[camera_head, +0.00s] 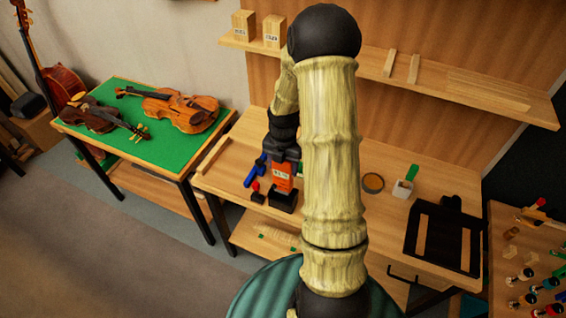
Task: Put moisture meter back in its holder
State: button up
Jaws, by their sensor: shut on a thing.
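The moisture meter (282,178) is orange with a small pale patch on its front. It stands upright under my gripper (285,158), which is dark and shut on its upper part. A black block-shaped holder (283,202) is directly below the meter on the wooden bench. The meter's lower end meets the holder in the picture; I cannot tell whether it is seated inside or just above. My arm partly covers the bench to the right of the meter.
Left of the holder are a small black block with a red top (257,193) and a blue tool (254,172). Right of my arm are a round brown-rimmed item (373,183), a pale cup with a green-handled tool (402,189) and a black tray (425,258). A shelf (430,75) runs behind.

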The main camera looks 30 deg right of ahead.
aim_at(283, 178)
jog(key=shift+f+b, duration=0.35)
jog(key=shift+f, duration=0.5)
jog(key=shift+f+b, duration=0.6)
jog(key=shift+f, duration=0.8)
dwell(0.4)
jog(key=shift+f, duration=0.3)
jog(key=shift+f+b, duration=0.7)
jog(key=shift+f, duration=0.1)
jog(key=o, duration=1.2)
notch_tip(283, 178, up, 18)
jog(key=shift+f+b, duration=0.25)
jog(key=shift+b, duration=0.65)
